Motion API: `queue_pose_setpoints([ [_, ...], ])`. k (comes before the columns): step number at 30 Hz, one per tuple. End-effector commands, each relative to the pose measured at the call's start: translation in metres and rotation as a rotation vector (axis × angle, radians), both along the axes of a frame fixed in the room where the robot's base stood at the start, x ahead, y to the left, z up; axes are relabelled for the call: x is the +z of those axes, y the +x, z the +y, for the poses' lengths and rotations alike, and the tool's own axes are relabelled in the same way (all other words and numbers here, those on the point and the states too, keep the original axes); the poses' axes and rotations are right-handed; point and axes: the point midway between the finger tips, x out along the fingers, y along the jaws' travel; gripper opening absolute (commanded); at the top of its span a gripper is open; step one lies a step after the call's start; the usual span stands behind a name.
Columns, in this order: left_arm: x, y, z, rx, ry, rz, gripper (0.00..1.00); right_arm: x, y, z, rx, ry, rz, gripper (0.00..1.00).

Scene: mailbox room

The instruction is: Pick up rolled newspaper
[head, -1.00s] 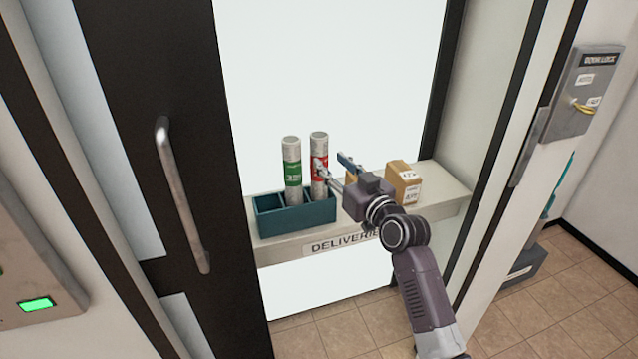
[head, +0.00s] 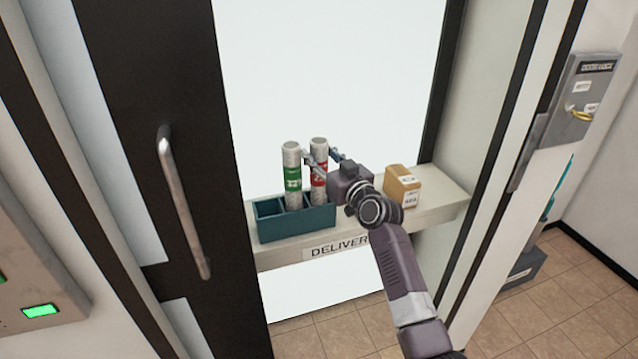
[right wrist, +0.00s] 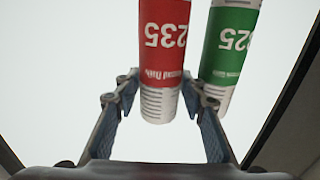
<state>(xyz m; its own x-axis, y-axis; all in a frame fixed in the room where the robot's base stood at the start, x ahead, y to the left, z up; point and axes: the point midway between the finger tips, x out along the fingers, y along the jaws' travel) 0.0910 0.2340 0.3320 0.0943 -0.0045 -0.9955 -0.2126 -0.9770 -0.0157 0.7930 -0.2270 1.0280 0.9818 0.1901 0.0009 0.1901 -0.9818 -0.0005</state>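Two rolled newspapers stand upright in the teal divided bin (head: 300,225) on the deliveries shelf. One has a green band (head: 292,178). The other has a red band (head: 319,150), is partly hidden by my gripper, and stands just right of the green one. My right gripper (head: 321,156) is open, its fingers on either side of the red-banded roll. In the right wrist view the red-banded roll (right wrist: 163,50) shows between the open fingers (right wrist: 160,88), with gaps visible on both sides. The green-banded roll (right wrist: 230,50) is outside them. My left gripper is not in view.
A cardboard box (head: 403,187) sits on the shelf (head: 440,190) right of my right arm. A dark door with a metal handle (head: 185,205) is at the left. A door lock panel (head: 580,105) is on the right wall.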

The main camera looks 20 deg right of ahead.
Motion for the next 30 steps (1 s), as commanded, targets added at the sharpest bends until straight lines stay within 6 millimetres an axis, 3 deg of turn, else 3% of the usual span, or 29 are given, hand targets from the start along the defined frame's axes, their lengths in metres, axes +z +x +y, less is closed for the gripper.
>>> queue_pose_setpoints([
  [1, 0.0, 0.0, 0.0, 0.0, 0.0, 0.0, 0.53, 0.0, 0.0, 0.0, 0.0, 0.0, 0.0, 0.32],
  [10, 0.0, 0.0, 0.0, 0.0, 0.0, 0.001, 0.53, -0.001, 0.0, 0.0, 0.0, 0.0, 0.001, 0.0],
  [23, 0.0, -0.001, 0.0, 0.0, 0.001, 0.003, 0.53, 0.005, 0.0, 0.0, 0.0, -0.001, -0.001, 0.0],
  [30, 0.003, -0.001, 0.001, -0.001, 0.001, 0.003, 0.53, 0.035, 0.0, 0.0, -0.001, -0.001, -0.005, 0.0],
])
